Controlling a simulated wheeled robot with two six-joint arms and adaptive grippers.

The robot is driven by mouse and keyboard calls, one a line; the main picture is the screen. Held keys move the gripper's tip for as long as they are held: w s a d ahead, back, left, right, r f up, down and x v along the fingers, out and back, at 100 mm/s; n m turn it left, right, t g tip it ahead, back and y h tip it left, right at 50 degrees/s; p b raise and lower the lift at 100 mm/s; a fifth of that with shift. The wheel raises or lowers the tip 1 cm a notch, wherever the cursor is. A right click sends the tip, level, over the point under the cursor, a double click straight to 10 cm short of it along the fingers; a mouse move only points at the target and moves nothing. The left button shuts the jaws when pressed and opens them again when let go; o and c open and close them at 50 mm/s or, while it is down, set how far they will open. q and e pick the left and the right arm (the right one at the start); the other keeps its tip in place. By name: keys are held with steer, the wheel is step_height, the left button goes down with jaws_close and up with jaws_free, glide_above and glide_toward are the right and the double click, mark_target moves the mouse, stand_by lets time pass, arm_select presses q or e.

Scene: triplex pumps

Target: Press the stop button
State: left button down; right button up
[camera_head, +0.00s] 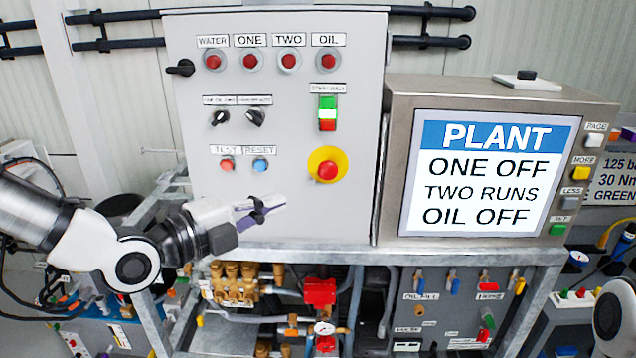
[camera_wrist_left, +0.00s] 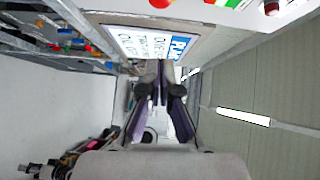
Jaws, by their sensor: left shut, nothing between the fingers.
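A grey control cabinet (camera_head: 270,120) stands upright in the head view. Low on its right side is a round red button on a yellow ring (camera_head: 327,168). Above it is a green-over-red rocker switch (camera_head: 327,113), whose small label begins with START. My left gripper (camera_head: 264,206) is shut and empty, below and left of the yellow-ringed button, apart from it in the picture. Its gap to the panel is hard to judge. In the left wrist view, its fingers (camera_wrist_left: 160,88) point toward the tilted screen, and red parts show at the top edge. My right gripper is out of view.
A screen box (camera_head: 490,170) stands right of the cabinet and reads ONE OFF, TWO RUNS, OIL OFF. TEST (camera_head: 227,165) and RESET (camera_head: 260,165) buttons, two knobs and several red lamps share the panel. Brass pump parts (camera_head: 235,283) and pipes sit below.

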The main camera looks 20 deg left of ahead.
arm_select(q)
steer(key=shift+w+d, duration=0.1)
steer(key=shift+w, duration=0.1)
steer(key=shift+f, duration=0.1)
steer(key=p, duration=0.2)
glide_toward(336, 172)
steer(key=w+d, duration=0.2)
steer(key=d, duration=0.2)
steer(key=w, duration=0.1)
steer(key=w+a+p, duration=0.1)
steer(key=w, duration=0.1)
steer(key=shift+a+f, duration=0.2)
steer(key=shift+a, duration=0.15)
steer(key=shift+d, duration=0.1)
steer(key=shift+d, duration=0.1)
